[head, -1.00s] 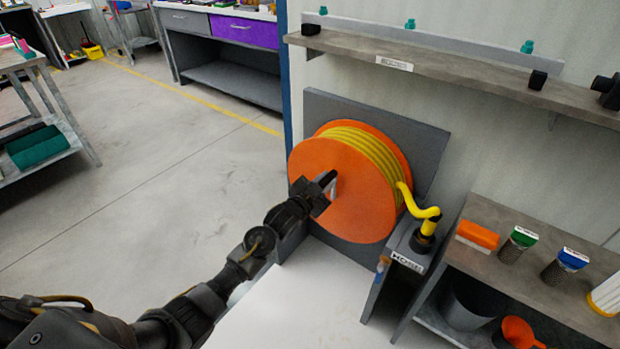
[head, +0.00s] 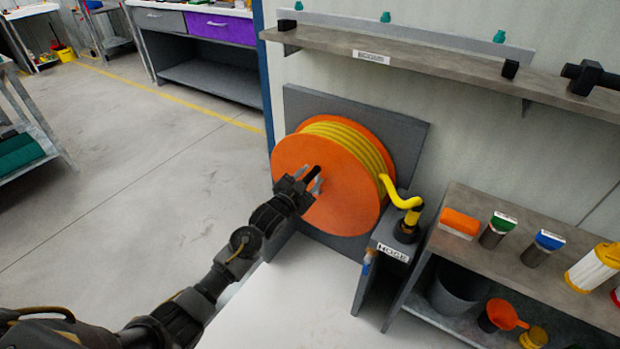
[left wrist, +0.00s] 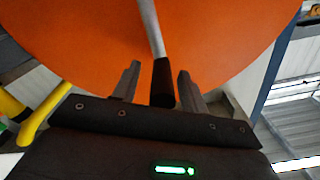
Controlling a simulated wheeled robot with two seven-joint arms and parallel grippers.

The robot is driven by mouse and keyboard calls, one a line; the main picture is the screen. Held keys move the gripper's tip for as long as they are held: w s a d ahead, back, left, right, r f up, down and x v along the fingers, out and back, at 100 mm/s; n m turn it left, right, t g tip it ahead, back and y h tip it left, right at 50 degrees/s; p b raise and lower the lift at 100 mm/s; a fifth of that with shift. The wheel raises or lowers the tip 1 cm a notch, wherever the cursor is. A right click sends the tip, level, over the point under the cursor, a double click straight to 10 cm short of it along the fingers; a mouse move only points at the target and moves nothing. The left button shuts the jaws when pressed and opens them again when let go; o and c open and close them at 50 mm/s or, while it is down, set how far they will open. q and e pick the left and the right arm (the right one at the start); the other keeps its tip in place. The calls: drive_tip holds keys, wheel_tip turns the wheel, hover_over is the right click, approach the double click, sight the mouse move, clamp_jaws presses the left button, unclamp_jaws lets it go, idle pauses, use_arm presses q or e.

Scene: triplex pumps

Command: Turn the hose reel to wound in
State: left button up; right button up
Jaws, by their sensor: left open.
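The hose reel (head: 338,198) has an orange disc face and is wound with yellow hose (head: 352,140). It is mounted on a grey panel on the wall. A grey crank arm with a black handle (left wrist: 163,82) stands out from the disc; the handle also shows in the head view (head: 312,174). My left gripper (head: 308,182) is in front of the disc, left of its middle. In the left wrist view its open fingers (left wrist: 158,80) stand on either side of the black handle, with gaps visible. My right gripper is not in view.
The yellow hose end runs to a black fitting on a grey stand (head: 396,246) right of the reel. A low shelf (head: 470,208) with filters and brushes stands farther right. A wall shelf (head: 430,65) runs above. Open floor (head: 140,170) lies left.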

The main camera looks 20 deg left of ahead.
use_arm(q)
drive_tip(key=shift+s+a, duration=0.15)
drive_tip(key=shift+s, duration=0.2)
drive_tip(key=p+v, duration=0.1)
drive_tip(key=v, duration=0.9)
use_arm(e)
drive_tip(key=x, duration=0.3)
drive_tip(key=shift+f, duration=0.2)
